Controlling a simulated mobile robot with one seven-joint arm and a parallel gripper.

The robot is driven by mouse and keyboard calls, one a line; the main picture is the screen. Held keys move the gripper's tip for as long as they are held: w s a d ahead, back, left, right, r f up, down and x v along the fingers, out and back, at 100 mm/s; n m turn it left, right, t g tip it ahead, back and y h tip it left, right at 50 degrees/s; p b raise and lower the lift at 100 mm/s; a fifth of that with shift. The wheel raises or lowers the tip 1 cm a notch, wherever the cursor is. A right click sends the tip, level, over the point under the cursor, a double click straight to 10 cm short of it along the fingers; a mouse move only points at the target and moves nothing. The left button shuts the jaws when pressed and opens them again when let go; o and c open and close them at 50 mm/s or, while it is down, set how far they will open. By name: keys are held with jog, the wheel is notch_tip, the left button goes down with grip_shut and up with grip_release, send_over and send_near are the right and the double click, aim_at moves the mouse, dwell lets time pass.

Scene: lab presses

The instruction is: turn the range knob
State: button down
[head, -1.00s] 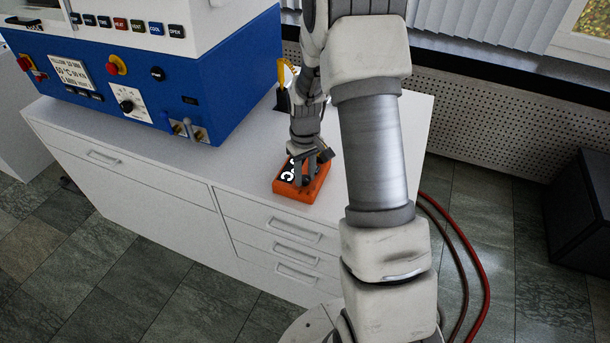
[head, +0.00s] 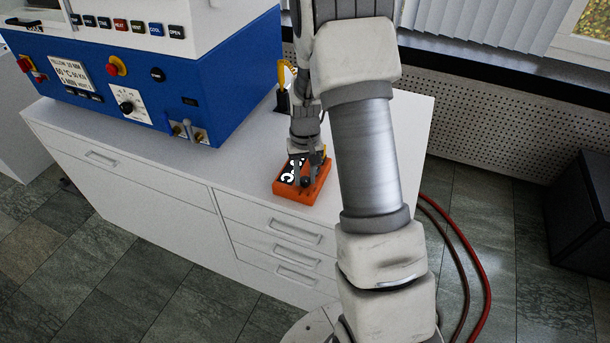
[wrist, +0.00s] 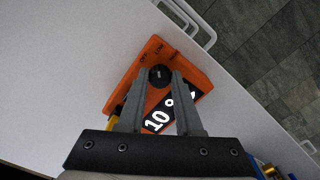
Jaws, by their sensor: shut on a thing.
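An orange box-shaped instrument (head: 302,196) lies on the white cabinet top near its front edge. The wrist view shows its orange face (wrist: 192,52), a black display with white digits reading about "10" (wrist: 158,120), and a round black knob (wrist: 160,74). In the head view my gripper (head: 306,181) covers most of the knob.
A blue and white press (head: 215,100) with buttons, a red knob, a small dial (head: 127,106) and brass fittings stands at the left. A black and yellow object (head: 284,88) stands behind the instrument. The cabinet top (head: 240,165) between press and instrument is clear.

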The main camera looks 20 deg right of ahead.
aim_at(305, 180)
jog(key=c, duration=0.6)
grip_release()
notch_tip(305, 180, up, 18)
jog(key=shift+f+p, duration=0.25)
jog(key=shift+p, duration=0.7)
jog(key=s+a+r+n+t, duration=0.1)
jog(key=s+a+r+t, duration=0.3)
jog(key=s+r, duration=0.55)
jog(key=shift+n+t, duration=0.8)
jog(key=s+a+r, duration=0.1)
jog(key=s, duration=0.3)
jog(key=s+a+r, duration=0.1)
jog(key=s+a, duration=0.1)
jog(key=s, duration=0.2)
jog(key=s+a+r+p, duration=0.1)
jog(key=s+a, duration=0.1)
jog(key=s, duration=0.3)
jog(key=shift+a+r, duration=0.15)
jog(key=shift+a, duration=0.05)
